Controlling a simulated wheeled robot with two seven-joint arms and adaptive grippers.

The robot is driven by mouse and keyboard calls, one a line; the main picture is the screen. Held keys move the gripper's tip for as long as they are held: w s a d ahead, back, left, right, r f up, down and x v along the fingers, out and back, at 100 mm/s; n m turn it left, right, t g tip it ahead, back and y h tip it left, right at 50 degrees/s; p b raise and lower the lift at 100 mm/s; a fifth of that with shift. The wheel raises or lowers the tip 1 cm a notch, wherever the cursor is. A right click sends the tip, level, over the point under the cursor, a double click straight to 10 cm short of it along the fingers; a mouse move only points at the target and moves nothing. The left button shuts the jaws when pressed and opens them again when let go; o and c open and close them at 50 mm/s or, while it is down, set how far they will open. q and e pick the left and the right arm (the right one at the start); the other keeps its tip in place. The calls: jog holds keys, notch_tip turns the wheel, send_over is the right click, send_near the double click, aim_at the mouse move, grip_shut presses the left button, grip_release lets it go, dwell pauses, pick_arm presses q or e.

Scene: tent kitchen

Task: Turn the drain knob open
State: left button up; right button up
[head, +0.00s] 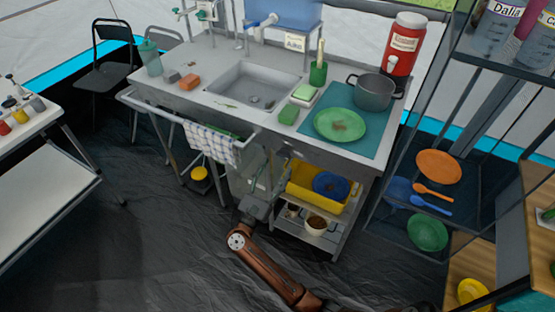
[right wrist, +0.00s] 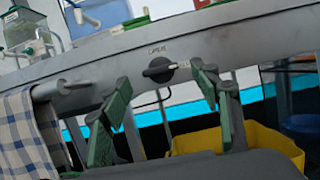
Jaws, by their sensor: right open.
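The drain knob (right wrist: 158,70) is a black knob on the grey front edge of the sink counter, under small dark lettering, in the right wrist view. Its grip bar lies about level. My right gripper (right wrist: 160,95) is open and empty, its green-padded fingers on either side of the knob's position in the picture, apart from it. In the head view my right gripper (head: 254,208) is low in front of the counter, below the sink (head: 252,88). The knob cannot be made out clearly in the head view. My left gripper is not in view.
A checkered towel (head: 208,140) hangs from the counter's front rail, left of my right gripper. A yellow bin (head: 302,190) stands on the shelf below. A dark shelf rack with plates stands at the right. The floor in front is clear.

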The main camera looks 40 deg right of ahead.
aim_at(284, 153)
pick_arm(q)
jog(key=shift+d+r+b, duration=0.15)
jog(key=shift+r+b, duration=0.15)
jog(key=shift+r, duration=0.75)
pick_arm(e)
jog(key=shift+x, duration=2.25)
jog(key=shift+c, duration=0.2)
jog(key=c, duration=1.2)
